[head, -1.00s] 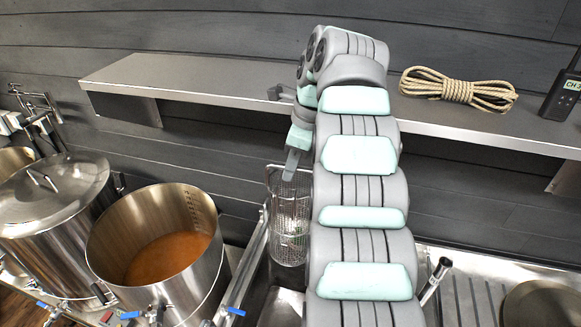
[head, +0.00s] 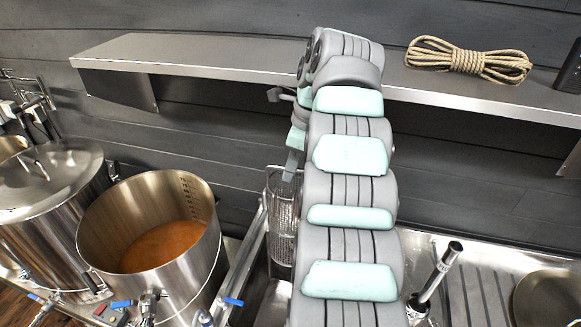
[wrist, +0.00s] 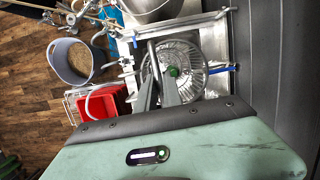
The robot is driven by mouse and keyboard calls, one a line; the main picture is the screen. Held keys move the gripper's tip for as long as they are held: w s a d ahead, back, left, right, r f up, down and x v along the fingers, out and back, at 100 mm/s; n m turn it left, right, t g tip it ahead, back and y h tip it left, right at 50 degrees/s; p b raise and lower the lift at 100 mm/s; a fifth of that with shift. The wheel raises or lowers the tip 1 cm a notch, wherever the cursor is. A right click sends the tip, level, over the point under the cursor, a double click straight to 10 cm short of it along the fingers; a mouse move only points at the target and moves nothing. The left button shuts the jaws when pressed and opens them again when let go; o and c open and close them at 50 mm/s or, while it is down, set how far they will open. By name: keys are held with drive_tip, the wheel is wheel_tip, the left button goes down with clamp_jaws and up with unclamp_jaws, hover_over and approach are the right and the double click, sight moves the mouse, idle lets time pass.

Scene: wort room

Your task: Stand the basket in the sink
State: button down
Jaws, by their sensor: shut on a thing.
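The basket (head: 284,215) is a tall, upright wire-mesh cylinder just left of my arm in the head view. It also shows from above in the wrist view (wrist: 194,62), with a small green thing in its middle. My gripper (head: 290,168) is shut on the basket's upper end. In the wrist view its fingers (wrist: 158,84) reach over the left side of the basket's opening. The exact grip spot is unclear. The steel sink unit (head: 418,246) lies behind and right of my arm, which hides much of it. I cannot see what is under the basket.
An open kettle (head: 150,225) of amber liquid and a lidded kettle (head: 52,185) stand left. A steel shelf (head: 220,62) with a coiled rope (head: 468,58) runs above. A black-tipped metal tube (head: 437,275) rises near the ribbed drainboard (head: 480,290). A red container (wrist: 112,101) stands lower.

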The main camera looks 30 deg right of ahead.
drive_tip(key=shift+f+b, duration=0.35)
drive_tip(key=shift+f, duration=0.4)
drive_tip(key=s+d+b+x, duration=0.1)
drive_tip(key=b+x, duration=0.6)
drive_tip(key=x, duration=0.1)
drive_tip(key=shift+d+f, duration=0.25)
drive_tip(key=shift+f, duration=0.35)
drive_tip(key=shift+s+d+f+b+x, duration=0.15)
drive_tip(key=shift+d+b+x, duration=0.15)
drive_tip(key=shift+b+x, duration=0.95)
drive_tip(key=shift+s+d+b+x, duration=0.25)
drive_tip(key=shift+b+x, duration=0.5)
drive_tip(key=shift+x, duration=0.95)
drive_tip(key=shift+s+d+f+b+x, duration=0.1)
drive_tip(key=shift+d+b+x, duration=0.2)
drive_tip(key=shift+b+x, duration=0.95)
drive_tip(key=shift+f, duration=0.3)
